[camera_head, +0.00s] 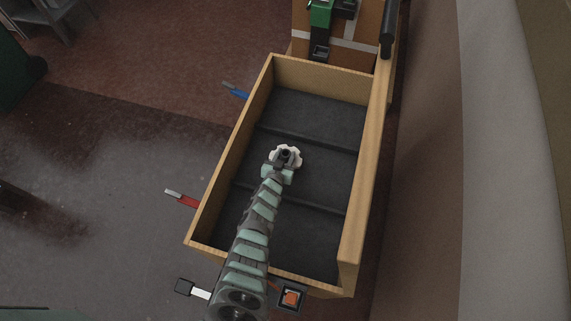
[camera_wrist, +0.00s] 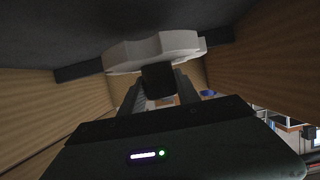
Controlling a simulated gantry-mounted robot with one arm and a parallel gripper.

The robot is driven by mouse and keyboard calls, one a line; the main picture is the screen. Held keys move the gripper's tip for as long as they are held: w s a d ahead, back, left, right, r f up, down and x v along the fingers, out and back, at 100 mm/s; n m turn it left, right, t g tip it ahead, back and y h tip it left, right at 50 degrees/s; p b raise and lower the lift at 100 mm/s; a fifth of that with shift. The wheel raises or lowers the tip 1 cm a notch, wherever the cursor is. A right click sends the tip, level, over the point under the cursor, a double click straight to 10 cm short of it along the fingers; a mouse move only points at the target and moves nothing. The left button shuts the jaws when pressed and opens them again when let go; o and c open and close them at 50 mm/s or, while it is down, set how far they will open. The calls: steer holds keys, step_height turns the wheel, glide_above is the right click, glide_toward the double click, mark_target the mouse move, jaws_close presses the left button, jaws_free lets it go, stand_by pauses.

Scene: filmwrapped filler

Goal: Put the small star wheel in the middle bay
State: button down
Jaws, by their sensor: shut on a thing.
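The small star wheel (camera_head: 287,153) is white with a lobed rim. In the wrist view the wheel (camera_wrist: 150,50) shows with a dark hub between the fingers. My gripper (camera_head: 281,167) is shut on that hub; it also shows in the wrist view (camera_wrist: 159,84). A wooden box (camera_head: 366,190) has a dark lining, with ridges splitting it into three bays. In the head view the wheel overlaps the middle bay (camera_head: 325,178), near the far ridge (camera_head: 320,146). I cannot tell whether the wheel touches the floor of the bay.
The far bay (camera_head: 320,110) and near bay (camera_head: 305,245) look empty. Wooden walls surround the bays. A blue-handled tool (camera_head: 238,92) and a red-handled tool (camera_head: 185,199) stick out at the left. A cardboard box (camera_head: 350,55) with a green device (camera_head: 320,14) stands beyond the far end.

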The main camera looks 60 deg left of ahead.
mark_target(286, 161)
steer(key=shift+w+a+f+b, duration=0.1)
steer(key=shift+f+b, duration=1.2)
steer(key=shift+f, duration=1.05)
steer(key=shift+f, duration=0.25)
steer(key=c, duration=0.9)
jaws_free()
steer(key=shift+r, duration=0.15)
steer(key=shift+r, duration=0.2)
steer(key=shift+s+d+r+p, duration=0.1)
steer(key=shift+s+d+p, duration=0.15)
steer(key=shift+p, duration=0.25)
steer(key=p+v, duration=0.4)
steer(key=v, duration=0.2)
steer(key=shift+s+d+p, duration=0.25)
steer(key=shift+d+p, duration=0.05)
steer(key=shift+d, duration=0.05)
